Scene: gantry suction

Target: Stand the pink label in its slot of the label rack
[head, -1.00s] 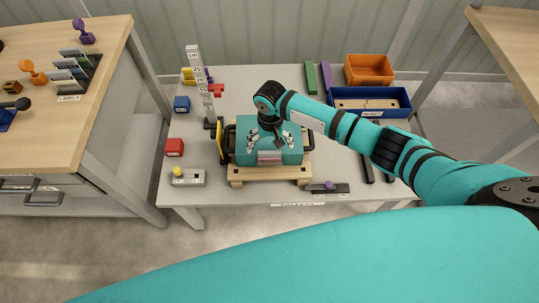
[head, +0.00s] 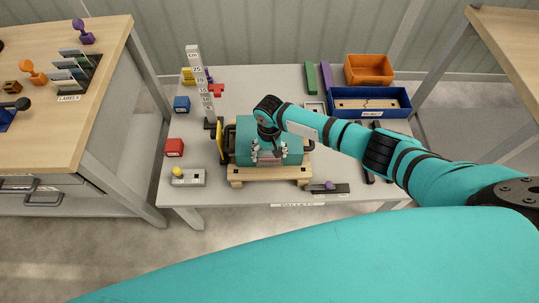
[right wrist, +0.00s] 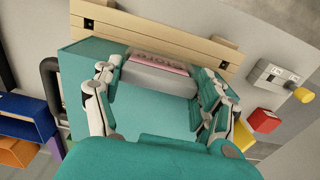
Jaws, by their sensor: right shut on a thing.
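The pink label (right wrist: 158,66) is a pale grey bar with a pink strip along its top in the right wrist view. It sits between the fingers of my right gripper (right wrist: 160,76), which is shut on it. In the head view my right gripper (head: 269,158) is over the front of the teal box, and the label (head: 267,166) shows faintly there. The label rack (head: 93,76) is dark, with several grey and green labels standing in it, on the wooden counter at the left. My left gripper is not in view.
The teal box (head: 243,142) rests on a wooden pallet (head: 236,177). A tall ruler post (head: 197,70) stands at its left. Red (head: 174,147) and blue (head: 181,103) blocks lie left of it. A gap separates the table from the counter (head: 105,110).

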